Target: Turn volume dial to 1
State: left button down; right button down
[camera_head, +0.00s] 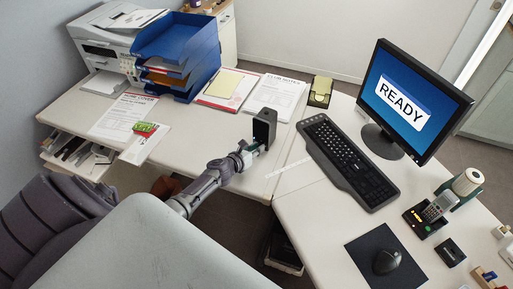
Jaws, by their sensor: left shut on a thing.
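A small black upright box (264,127), which looks like a speaker, stands on the desk near its front edge. My left gripper (256,150) reaches it from the lower left, with its fingertips at the lower front of the box. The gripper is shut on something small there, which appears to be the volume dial. The fingers hide the dial, so its setting cannot be read. My right gripper is not in view.
A keyboard (346,160) and a monitor (413,97) reading "READY" stand to the right. Papers (277,97) and a blue letter tray (178,45) lie behind and left. A mouse (387,261) and a phone (438,207) are at lower right. The desk left of the box is partly clear.

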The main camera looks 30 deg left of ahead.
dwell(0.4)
pick_arm(q)
jog(key=c, duration=1)
grip_release()
jog(key=v, duration=1.2)
jog(key=shift+a, duration=0.15)
jog(key=shift+f, duration=0.1)
